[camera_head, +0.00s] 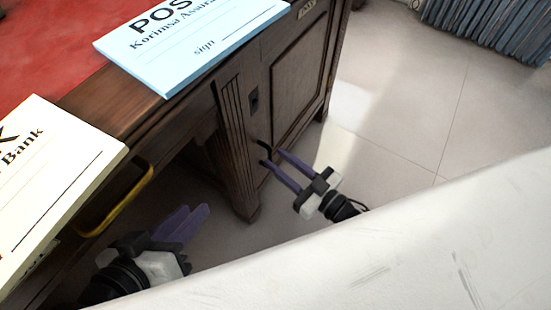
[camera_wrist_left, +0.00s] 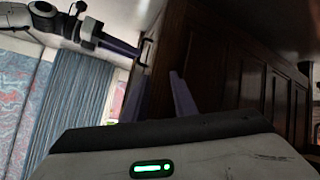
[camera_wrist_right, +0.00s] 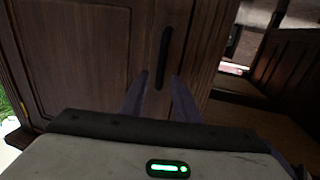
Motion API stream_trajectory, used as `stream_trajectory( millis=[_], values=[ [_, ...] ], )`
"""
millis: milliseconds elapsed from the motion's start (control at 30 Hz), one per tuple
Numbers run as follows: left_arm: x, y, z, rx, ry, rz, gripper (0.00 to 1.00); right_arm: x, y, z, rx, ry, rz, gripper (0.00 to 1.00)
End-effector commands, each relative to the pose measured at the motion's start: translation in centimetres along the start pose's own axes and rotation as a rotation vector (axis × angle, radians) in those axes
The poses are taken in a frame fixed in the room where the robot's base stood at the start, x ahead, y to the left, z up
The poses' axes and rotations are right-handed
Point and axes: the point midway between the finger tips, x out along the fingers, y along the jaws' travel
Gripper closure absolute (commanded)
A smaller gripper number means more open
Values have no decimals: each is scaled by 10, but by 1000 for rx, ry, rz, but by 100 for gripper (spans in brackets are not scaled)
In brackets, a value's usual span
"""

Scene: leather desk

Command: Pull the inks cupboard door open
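The cupboard door (camera_head: 298,75) is a dark wooden panel in the desk's front; it looks shut. A label (camera_head: 307,9) at its top is too small to read. The door also shows in the right wrist view (camera_wrist_right: 80,60), with an upright black bar handle (camera_wrist_right: 164,58). My right gripper (camera_head: 270,157) is open at the handle's height; in its wrist view the two purple fingers (camera_wrist_right: 160,85) stand either side of the handle's lower end, and contact cannot be told. My left gripper (camera_head: 195,212) is open and empty, low beside the desk's left part.
A brass handle (camera_head: 115,200) sticks out from the desk front above my left gripper. Two signs, blue-white (camera_head: 190,40) and cream (camera_head: 55,180), lie on the desk top. Tiled floor (camera_head: 400,110) is clear right of the door.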

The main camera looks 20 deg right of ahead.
Motion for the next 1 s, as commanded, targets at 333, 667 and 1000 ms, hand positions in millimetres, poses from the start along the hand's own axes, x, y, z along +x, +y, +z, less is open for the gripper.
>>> stream_trajectory(
  millis=[333,667,1000],
  values=[
    [-2,5,-4,-7,24,18,75,20,0,0,1,-2,1,71],
    [-2,5,-5,-6,25,18,75,19,0,0,0,-2,1,100],
    [-3,5,-6,-5,24,17,75,12,3,0,0,-3,5,100]
  ],
)
